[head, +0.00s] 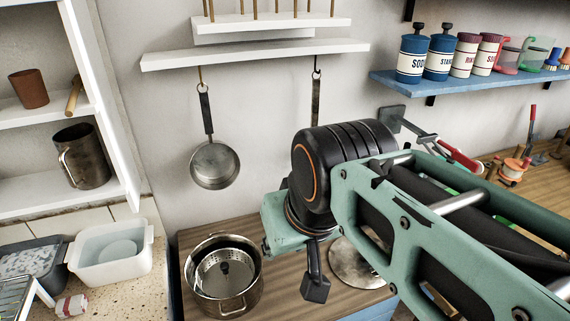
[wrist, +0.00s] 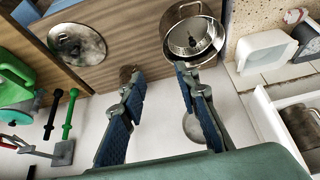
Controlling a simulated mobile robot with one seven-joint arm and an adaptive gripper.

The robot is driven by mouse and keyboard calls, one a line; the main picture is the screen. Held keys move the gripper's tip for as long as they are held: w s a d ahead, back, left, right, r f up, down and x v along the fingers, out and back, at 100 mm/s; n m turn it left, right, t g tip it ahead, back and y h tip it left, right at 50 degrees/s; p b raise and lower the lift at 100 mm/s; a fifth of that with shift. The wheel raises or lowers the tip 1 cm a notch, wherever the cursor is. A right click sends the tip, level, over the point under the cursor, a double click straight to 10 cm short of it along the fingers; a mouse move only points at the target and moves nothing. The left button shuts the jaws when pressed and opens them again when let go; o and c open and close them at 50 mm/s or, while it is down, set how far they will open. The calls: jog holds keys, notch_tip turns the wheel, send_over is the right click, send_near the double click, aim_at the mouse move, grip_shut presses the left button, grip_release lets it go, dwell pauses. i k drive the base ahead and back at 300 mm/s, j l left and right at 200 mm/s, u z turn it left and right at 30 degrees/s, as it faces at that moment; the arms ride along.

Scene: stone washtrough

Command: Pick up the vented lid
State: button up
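In the head view one finger (head: 316,286) hangs between the pot and the flat lid.
A pan (head: 214,166) hangs on the wall behind the pot. A white shelf unit (head: 128,175) and a white tub (head: 112,263) stand at left. A blue shelf (head: 400,84) with canisters is at upper right. Bare wood shows between pot and flat lid.

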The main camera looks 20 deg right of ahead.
aim_at(347, 262)
jog(key=z, duration=1.2)
jog(key=u, duration=1.6)
jog(key=z, duration=0.4)
jog(key=l+z, duration=0.15)
jog(key=z, duration=0.6)
jog(key=l+z, duration=0.15)
jog(key=z, duration=0.25)
